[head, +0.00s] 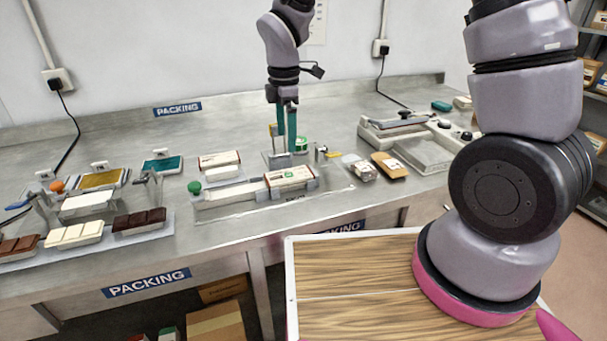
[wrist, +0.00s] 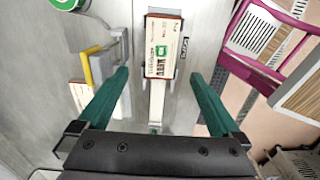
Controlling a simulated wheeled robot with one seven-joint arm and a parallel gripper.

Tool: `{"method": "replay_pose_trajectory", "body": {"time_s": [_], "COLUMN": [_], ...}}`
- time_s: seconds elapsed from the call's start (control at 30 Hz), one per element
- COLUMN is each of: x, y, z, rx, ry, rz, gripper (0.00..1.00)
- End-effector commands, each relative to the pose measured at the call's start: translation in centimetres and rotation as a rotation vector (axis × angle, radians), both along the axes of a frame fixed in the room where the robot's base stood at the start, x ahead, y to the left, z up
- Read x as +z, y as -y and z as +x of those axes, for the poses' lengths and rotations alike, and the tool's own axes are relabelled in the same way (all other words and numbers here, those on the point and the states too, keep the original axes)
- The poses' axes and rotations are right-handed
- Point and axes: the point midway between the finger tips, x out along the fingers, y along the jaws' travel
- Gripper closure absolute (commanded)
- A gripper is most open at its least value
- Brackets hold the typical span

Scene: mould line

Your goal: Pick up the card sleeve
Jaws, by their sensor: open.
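The card sleeve (head: 289,176) appears to be the white box with brown-red edges and a printed label, lying at the right end of a long metal fixture (head: 240,203) on the bench. In the wrist view the sleeve (wrist: 162,47) is at the top centre, between small side brackets, with a green mark on its face. My gripper (head: 286,143) is open and empty above the bench, behind the sleeve in the head view. In the wrist view its two teal fingers (wrist: 160,76) are spread wider than the sleeve, which lies beyond the tips. Nothing touches the sleeve from my fingers.
A green knob (head: 194,187) tops the fixture's left end. A yellow handle (wrist: 87,70) stands close to my left finger in the wrist view. A clear pack and brown packet (head: 390,165) lie right of the sleeve. Chocolate moulds (head: 75,235) are at left, a sealer (head: 420,150) at right.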

Motion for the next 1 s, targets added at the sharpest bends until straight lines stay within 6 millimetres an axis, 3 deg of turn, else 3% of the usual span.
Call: {"method": "replay_pose_trajectory", "body": {"time_s": [0.3,0.57,0.8,1.0], "x": [-4.6,-6.8,-10.3,-11.1], "y": [-0.2,0.0,0.3,0.3], "z": [-0.1,-0.2,-0.2,-0.1], "rx": [0.018,0.016,0.016,0.015], "ry": [-0.007,-0.006,-0.007,-0.003], "rz": [-0.004,-0.005,-0.004,-0.003], "gripper": [0.00,0.00,0.00,0.00]}}
